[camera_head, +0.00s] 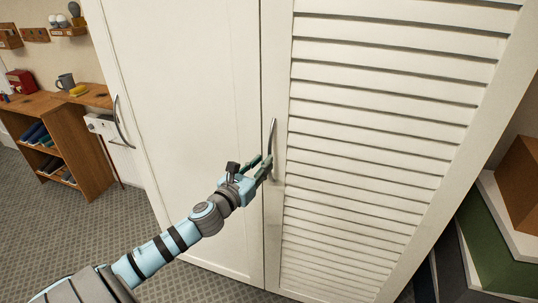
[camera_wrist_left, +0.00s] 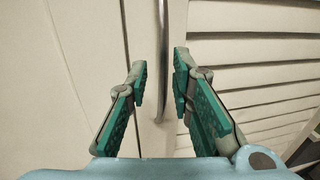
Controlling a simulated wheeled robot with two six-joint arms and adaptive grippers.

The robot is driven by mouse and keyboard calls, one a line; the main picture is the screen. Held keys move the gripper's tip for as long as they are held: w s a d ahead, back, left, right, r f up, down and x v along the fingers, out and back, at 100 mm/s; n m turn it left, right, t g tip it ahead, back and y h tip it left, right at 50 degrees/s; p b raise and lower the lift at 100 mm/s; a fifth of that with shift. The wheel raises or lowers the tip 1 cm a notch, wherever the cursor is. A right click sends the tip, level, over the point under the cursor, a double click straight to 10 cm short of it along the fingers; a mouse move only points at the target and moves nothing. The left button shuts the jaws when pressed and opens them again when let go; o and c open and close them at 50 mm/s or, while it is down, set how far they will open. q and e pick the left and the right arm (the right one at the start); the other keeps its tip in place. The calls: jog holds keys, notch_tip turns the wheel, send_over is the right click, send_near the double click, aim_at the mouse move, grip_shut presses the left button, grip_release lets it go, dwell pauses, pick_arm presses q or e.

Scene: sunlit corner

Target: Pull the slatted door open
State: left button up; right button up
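The slatted door (camera_head: 375,130) is white, on the right of the cabinet, and looks shut against the plain door (camera_head: 190,100). Its curved metal handle (camera_head: 272,140) stands upright near its left edge. My left gripper (camera_head: 264,165) is at the lower part of this handle. In the left wrist view the two green fingers (camera_wrist_left: 160,90) are apart, with the handle (camera_wrist_left: 161,60) between them, nearer the right finger. A gap shows beside the handle, so it is not gripped. The slats (camera_wrist_left: 250,75) show at the right there. My right gripper is in neither view.
The plain door has its own handle (camera_head: 122,122) at its left edge. A wooden shelf unit (camera_head: 85,150) with a mug (camera_head: 65,81) stands at the left. Stacked boxes (camera_head: 497,240) stand close to the cabinet's right side. Carpet (camera_head: 130,225) is clear in front at the left.

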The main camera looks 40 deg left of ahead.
aim_at(270, 175)
pick_arm(q)
jog(key=w, duration=0.1)
jog(key=w+p, duration=0.1)
jog(key=w, duration=0.2)
jog(key=shift+w+a+r+p, duration=0.1)
jog(key=shift+w+r+p, duration=0.15)
jog(key=shift+w+p, duration=0.1)
jog(key=shift+a+f, duration=0.1)
grip_shut()
